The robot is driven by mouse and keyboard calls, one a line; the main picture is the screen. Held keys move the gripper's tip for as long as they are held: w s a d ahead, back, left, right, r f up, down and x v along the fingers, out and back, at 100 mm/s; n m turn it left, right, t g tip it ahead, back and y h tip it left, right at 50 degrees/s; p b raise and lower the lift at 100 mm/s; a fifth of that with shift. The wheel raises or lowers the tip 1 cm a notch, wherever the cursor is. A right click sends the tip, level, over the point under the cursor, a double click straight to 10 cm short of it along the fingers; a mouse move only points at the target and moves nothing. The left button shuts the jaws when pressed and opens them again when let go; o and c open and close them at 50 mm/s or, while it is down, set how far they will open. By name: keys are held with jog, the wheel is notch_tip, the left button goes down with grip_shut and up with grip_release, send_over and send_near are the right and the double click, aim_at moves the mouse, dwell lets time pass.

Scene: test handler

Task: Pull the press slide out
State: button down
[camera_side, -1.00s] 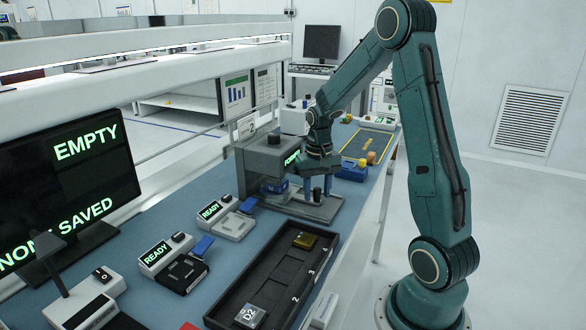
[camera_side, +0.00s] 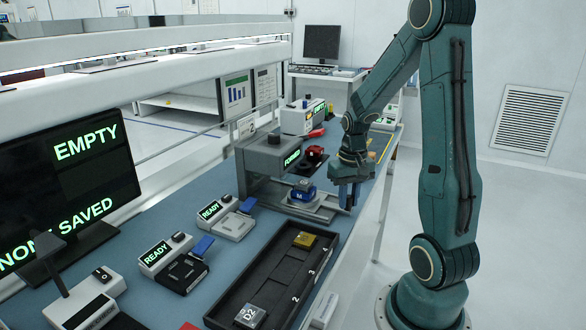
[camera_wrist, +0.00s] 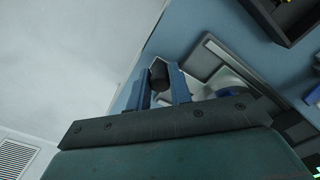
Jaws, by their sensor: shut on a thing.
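The press (camera_side: 262,160) is a grey box-shaped frame with a dark knob on top and a green-lit display. Its slide (camera_side: 325,212) sticks out to the right at the foot of the press. A blue block (camera_side: 303,196) marked M, with a grey piece on top, rides on the slide clear of the press body. My gripper (camera_side: 347,197) is at the slide's outer end, pointing down. In the wrist view its blue fingers (camera_wrist: 160,88) stand either side of a black knob (camera_wrist: 158,74), shut on it.
A long black tray (camera_side: 285,270) with a few parts lies in front of the press. Two READY units (camera_side: 175,262) stand to the left. A red and black item (camera_side: 314,156) is behind the slide. The table's right edge is close to my gripper.

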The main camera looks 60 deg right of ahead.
jog(key=shift+s, duration=0.8)
jog(key=c, duration=1.3)
grip_release()
jog(key=shift+r, duration=0.2)
notch_tip(320, 180, up, 14)
jog(key=shift+f, duration=0.25)
